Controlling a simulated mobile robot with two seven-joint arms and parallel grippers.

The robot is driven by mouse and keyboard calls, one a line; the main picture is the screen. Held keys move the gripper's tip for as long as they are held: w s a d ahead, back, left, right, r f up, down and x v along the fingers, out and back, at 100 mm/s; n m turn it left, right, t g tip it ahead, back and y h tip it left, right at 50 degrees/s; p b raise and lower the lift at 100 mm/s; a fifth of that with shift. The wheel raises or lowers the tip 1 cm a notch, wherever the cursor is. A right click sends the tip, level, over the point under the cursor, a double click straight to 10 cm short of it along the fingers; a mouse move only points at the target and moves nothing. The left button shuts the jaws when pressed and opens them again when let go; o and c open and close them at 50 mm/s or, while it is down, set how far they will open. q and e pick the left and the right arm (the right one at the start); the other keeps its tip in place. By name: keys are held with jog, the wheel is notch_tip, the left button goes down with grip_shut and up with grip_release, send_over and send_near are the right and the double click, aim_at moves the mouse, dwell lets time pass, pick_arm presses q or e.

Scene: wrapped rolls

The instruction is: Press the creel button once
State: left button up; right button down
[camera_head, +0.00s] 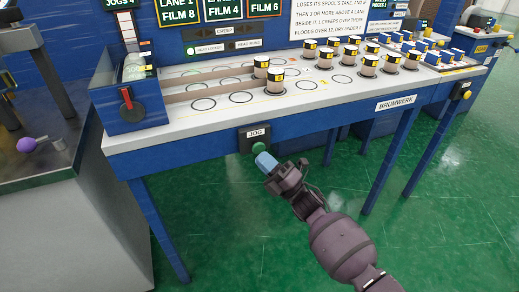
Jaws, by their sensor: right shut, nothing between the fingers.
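A green round button (259,148) sits on a dark plate labelled JOG on the front edge of the blue table. No button in view is legibly marked "creel". My right gripper (266,162) is shut and empty, with its light blue fingertips right at the green button, just below and to its right. I cannot tell whether the tips touch the button or whether it is pushed in. My left gripper is not in view.
Several wrapped rolls (368,65) stand on the white tabletop (190,121), some in printed circles. A blue box with a red lever (127,98) stands at its left end. A purple knob (27,144) is far left, a yellow button (467,94) far right. The green floor (440,230) is clear.

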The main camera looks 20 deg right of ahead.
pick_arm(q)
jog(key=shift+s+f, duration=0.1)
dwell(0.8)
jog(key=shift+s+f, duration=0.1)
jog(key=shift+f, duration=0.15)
pick_arm(e)
jog(key=shift+w, duration=0.45)
pick_arm(q)
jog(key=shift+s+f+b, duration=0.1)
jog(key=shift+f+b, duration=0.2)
jog(key=shift+b, duration=0.2)
pick_arm(e)
jog(key=shift+w, duration=0.85)
dwell(0.5)
jog(key=shift+s, duration=0.15)
pick_arm(q)
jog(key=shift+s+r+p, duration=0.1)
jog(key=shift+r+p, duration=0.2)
jog(key=shift+p, duration=0.1)
pick_arm(e)
jog(key=shift+s, duration=1.15)
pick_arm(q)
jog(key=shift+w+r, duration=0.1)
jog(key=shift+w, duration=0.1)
